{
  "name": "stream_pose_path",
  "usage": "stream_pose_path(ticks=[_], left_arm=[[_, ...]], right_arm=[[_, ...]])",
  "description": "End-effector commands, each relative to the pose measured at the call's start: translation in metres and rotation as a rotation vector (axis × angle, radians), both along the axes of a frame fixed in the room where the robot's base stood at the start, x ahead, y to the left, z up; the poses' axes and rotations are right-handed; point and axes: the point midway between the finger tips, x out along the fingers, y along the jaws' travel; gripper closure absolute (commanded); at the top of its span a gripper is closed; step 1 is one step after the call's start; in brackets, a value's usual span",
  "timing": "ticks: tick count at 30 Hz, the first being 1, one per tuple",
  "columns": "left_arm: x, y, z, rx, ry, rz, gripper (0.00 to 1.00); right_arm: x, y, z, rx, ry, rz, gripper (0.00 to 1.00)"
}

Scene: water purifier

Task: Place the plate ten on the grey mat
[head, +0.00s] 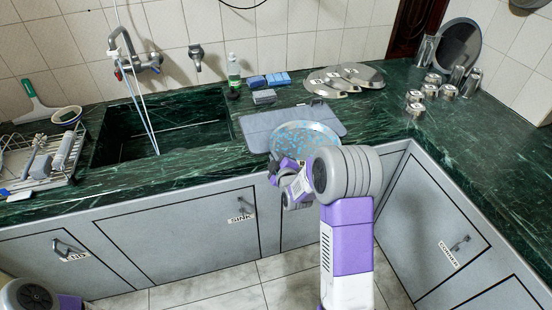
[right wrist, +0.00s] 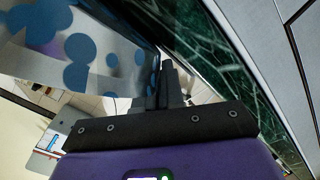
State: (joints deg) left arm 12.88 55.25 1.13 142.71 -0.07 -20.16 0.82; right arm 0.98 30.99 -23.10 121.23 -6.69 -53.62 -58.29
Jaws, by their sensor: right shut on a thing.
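A round plate with light blue spots (head: 304,140) is in the grip of my right gripper (head: 276,168); no number shows on it. In the head view it overlaps the front right part of the grey mat (head: 262,125); I cannot tell whether it touches the mat. In the right wrist view the plate (right wrist: 82,55) fills the upper left, its edge at the shut fingers (right wrist: 165,85). My arm hides the plate's lower right side. My left gripper is outside the head view.
Several labelled plates (head: 340,80) lie on the green counter behind. Metal cups (head: 415,100) and an upright round plate (head: 458,45) stand at right.

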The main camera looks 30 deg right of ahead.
Motion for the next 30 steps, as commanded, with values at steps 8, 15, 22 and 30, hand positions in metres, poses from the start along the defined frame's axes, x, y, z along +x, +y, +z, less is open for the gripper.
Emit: stream_pose_path(ticks=[8, 15, 22, 30], left_arm=[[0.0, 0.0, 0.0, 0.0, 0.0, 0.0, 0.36], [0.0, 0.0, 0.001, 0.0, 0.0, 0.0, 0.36], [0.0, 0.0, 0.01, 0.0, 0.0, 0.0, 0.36], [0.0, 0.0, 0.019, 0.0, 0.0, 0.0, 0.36]], right_arm=[[0.0, 0.0, 0.0, 0.0, 0.0, 0.0, 0.67], [0.0, 0.0, 0.001, 0.0, 0.0, 0.0, 0.67], [-0.018, 0.004, 0.011, 0.002, 0.001, -0.001, 0.67], [-0.071, 0.017, 0.023, 0.003, 0.001, -0.002, 0.67]])
